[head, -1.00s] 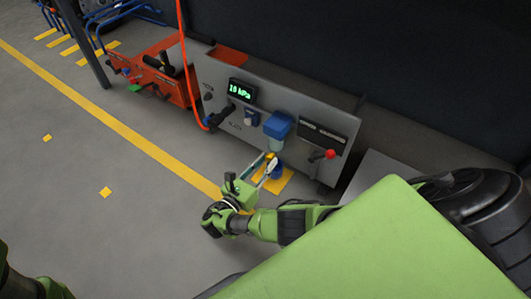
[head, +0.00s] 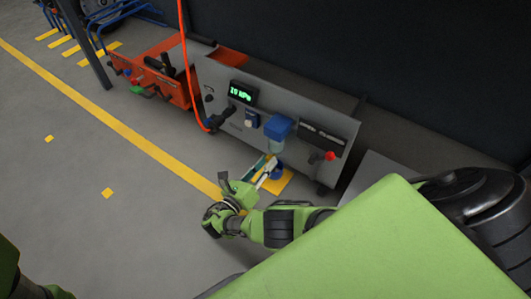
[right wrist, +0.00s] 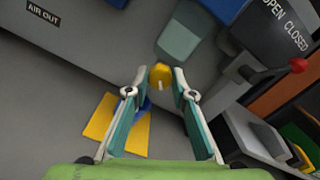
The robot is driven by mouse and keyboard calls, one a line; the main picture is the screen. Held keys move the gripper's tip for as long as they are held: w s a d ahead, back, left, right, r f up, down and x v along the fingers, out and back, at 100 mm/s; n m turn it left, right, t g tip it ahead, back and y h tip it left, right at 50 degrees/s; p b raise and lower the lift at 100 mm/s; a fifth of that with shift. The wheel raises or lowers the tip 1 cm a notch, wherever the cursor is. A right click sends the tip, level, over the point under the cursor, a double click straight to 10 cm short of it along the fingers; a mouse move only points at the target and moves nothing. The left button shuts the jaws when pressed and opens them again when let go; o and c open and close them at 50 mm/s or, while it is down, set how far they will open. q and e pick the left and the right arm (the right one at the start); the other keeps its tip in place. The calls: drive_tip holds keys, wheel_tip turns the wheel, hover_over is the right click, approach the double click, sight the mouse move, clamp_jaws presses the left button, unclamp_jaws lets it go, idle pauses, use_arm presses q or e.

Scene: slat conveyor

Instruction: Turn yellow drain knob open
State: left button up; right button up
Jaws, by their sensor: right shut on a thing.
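The yellow drain knob (right wrist: 160,76) sits under the clear bowl (right wrist: 178,42) of the blue-topped filter unit. A pale mark on it points down in the right wrist view. My right gripper (right wrist: 160,82) has its fingertips on either side of the knob and is shut on it. In the head view my right gripper (head: 272,165) is just below the filter bowl (head: 276,146), and the knob is hidden by the fingers.
A blue cup (head: 279,172) stands on a yellow floor patch (head: 286,182) below the filter. The grey panel (head: 225,90) carries a green pressure display (head: 240,92). A red-knobbed lever (head: 329,156) is at right, an orange hose (head: 183,60) at left. The floor at left is clear.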

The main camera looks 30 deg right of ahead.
drive_tip(key=shift+d, duration=0.1)
drive_tip(key=o, duration=0.9)
drive_tip(key=shift+o, duration=1)
